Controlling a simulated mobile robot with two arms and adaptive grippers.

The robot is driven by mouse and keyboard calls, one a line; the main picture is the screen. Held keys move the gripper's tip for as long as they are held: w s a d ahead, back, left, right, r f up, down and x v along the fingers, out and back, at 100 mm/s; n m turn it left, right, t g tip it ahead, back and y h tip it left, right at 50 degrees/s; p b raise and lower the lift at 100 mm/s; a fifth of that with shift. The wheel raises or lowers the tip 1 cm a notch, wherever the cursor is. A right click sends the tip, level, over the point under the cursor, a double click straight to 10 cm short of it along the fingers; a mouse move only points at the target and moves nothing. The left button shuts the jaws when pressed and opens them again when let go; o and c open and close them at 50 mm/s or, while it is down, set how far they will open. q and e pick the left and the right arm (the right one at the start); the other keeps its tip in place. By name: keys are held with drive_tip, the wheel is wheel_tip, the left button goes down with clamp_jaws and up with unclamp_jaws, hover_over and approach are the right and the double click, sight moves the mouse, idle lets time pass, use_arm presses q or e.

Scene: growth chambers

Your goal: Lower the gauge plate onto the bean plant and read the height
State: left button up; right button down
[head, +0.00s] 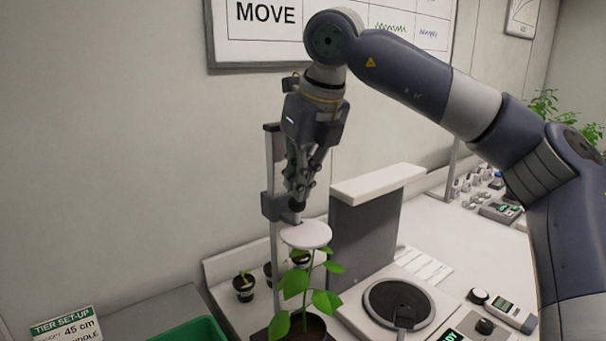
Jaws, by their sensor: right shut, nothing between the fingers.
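The gauge plate (306,235) is a pale round disc on a slider (276,206) that rides an upright post (278,245). It sits directly over the top of the bean plant (297,283), a green leafy stem in a brown pot (306,327) cut off by the bottom edge. I cannot tell whether plate and plant touch. My right gripper (297,205) is shut and points down, its fingertips at the slider just above the plate. Nothing shows between its fingers. No height scale is readable on the post. My left gripper is not in view.
A grey block with a white top (377,184) stands right of the post. A dark round pad (398,304) and small devices (512,313) lie farther right. Small potted seedlings (244,287) stand behind the plant. A green tray (190,331) and a tier sign (66,327) are at lower left.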

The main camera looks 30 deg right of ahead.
idle(0.3)
drive_tip(key=shift+r+p, duration=2.65)
drive_tip(key=shift+r, duration=0.8)
